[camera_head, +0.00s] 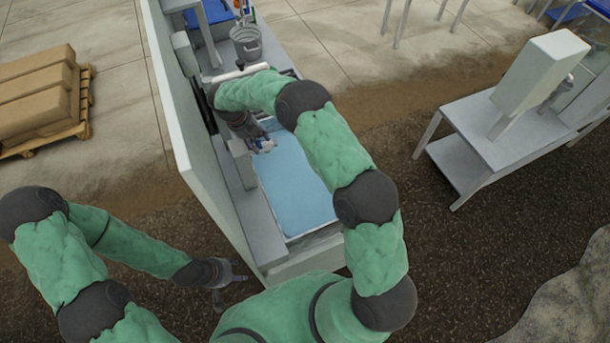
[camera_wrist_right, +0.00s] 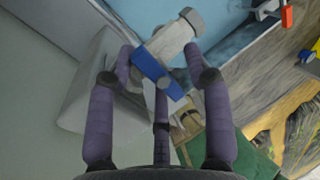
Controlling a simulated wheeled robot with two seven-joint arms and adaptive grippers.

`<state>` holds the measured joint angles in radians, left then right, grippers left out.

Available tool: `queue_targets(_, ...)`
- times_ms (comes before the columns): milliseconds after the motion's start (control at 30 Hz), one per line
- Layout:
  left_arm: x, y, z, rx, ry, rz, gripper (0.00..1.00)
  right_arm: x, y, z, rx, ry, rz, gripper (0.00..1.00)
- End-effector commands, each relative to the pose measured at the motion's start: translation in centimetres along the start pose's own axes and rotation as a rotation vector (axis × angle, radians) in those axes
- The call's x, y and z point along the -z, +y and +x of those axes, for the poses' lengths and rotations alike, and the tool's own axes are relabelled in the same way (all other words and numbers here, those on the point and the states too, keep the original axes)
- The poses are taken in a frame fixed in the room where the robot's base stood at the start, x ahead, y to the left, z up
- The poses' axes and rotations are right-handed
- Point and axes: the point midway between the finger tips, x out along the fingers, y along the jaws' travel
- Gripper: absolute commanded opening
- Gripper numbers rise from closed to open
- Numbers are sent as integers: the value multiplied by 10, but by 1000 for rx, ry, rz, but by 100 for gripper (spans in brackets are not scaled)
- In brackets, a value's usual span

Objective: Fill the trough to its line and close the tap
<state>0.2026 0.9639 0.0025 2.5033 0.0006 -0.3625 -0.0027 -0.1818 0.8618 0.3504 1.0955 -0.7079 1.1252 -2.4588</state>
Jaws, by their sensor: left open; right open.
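The trough (camera_head: 325,233) is a long pale basin in the middle of the head view, holding a sheet of blue water (camera_head: 290,180). A fill line cannot be made out. The tap (camera_head: 265,146) is at the trough's left wall. In the right wrist view the tap (camera_wrist_right: 180,42) has a pale body, a grey round end and a blue part (camera_wrist_right: 160,73). My right gripper (camera_head: 257,138) is open at the tap, its fingers on either side of the blue part; contact cannot be told. My left gripper (camera_head: 226,283) is open and empty, left of the trough's near end.
A tall pale panel (camera_head: 195,150) runs along the trough's left side. A grey bucket (camera_head: 246,42) stands beyond the trough's far end. A grey bench (camera_head: 485,140) stands at the right, with dark open ground between. Boxes on a pallet (camera_head: 40,95) are at far left.

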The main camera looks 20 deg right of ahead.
Motion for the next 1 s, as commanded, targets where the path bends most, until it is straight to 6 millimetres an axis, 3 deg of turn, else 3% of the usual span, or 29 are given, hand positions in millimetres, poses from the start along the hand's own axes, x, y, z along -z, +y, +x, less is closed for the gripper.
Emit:
queue_targets(33,0,2,-6,0,0,0,52,-8,-11,-18,2,-20,16,47)
queue_targets(600,-1,14,-38,0,0,0,52,-4,-21,-60,2,-12,9,47)
queue_targets(1000,-1,14,-39,0,0,0,52,-2,-20,-60,1,-8,4,47)
